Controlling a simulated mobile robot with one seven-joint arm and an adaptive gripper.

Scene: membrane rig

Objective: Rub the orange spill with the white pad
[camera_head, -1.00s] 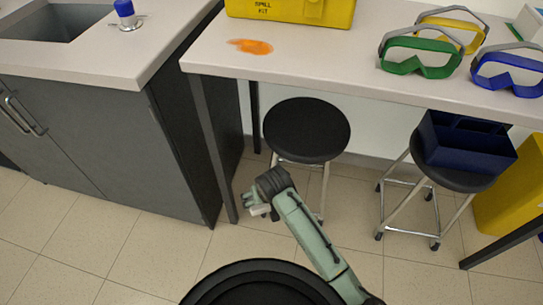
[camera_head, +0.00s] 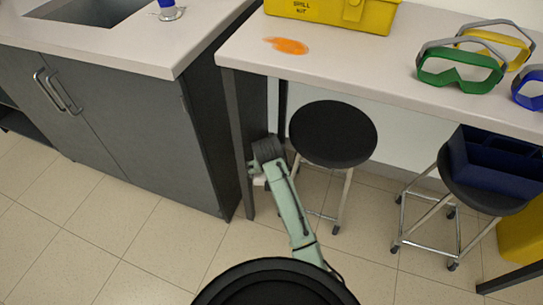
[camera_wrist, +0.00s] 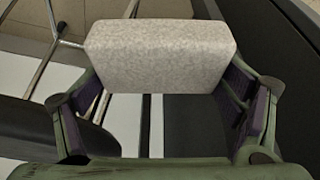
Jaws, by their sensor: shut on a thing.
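The orange spill (camera_head: 287,46) is a flat smear on the light bench top (camera_head: 345,60), near its left end in the head view. My gripper (camera_head: 255,171) is below the bench top, beside the bench's left leg and left of a black stool. It is shut on the white pad (camera_wrist: 160,55), a pale speckled block that spans between the fingers in the wrist view. In the head view only a small part of the pad (camera_head: 260,181) shows beside the gripper. The pad is well apart from the spill.
A yellow spill kit box (camera_head: 330,10) stands behind the spill. Goggles (camera_head: 460,70) lie to the right on the bench. A black stool (camera_head: 333,133) and a stool bearing a navy caddy (camera_head: 490,165) stand at the bench. A grey sink cabinet (camera_head: 110,110) is on the left.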

